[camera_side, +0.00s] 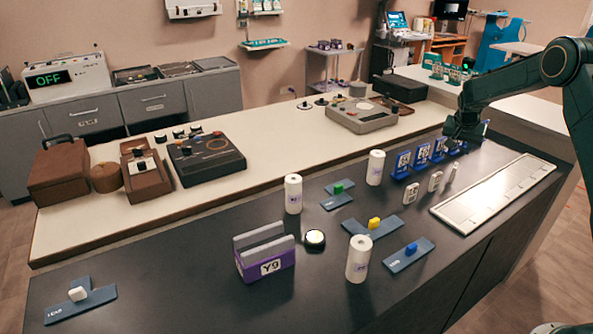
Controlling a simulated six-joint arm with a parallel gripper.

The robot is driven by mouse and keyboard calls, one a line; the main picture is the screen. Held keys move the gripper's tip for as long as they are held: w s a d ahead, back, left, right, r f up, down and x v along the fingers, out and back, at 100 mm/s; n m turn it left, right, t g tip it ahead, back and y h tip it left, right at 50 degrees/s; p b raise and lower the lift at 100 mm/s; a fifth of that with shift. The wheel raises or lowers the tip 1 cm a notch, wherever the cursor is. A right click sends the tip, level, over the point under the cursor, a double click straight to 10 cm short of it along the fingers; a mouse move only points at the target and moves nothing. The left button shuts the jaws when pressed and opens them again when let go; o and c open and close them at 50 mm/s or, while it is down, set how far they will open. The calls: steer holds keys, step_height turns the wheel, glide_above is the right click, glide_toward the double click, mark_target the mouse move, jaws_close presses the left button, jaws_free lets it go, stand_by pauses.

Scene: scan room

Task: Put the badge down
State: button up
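Several blue stands with white-and-dark cards (402,163) form a row at the back right of the dark counter; these may be the badges. Several small white tags (411,193) stand in front of them. My gripper (462,140) is low over the right end of the blue row. A bit of blue (486,126) shows just right of the gripper; I cannot tell whether it is a held badge or another stand. The fingers are dark and small, so their opening and any grip are hidden.
A long pale tray (496,194) lies on the right. White cylinders (293,194), blue plates with coloured blocks (373,225), a round button (315,238) and a purple holder (266,262) stand on the counter.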

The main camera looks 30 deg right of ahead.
steer(key=s+a+r+n+t+y, duration=0.1)
steer(key=s+a+r+n, duration=0.3)
steer(key=a+r, duration=0.6)
steer(key=s+a+r+n+t+y, duration=0.15)
steer(key=s+a+r, duration=0.35)
steer(key=a+r, duration=0.5)
steer(key=s+a+f+n+y, duration=0.1)
steer(key=s+a+n, duration=0.3)
steer(key=s+a, duration=0.5)
steer(key=s+a+f+n+y, duration=0.1)
steer(key=s+a+n, duration=0.3)
steer(key=s+a, duration=0.5)
steer(key=s+y, duration=0.1)
steer(key=s, duration=0.4)
steer(key=shift+s+t, duration=0.25)
steer(key=shift+t, duration=0.1)
steer(key=shift+f, duration=0.1)
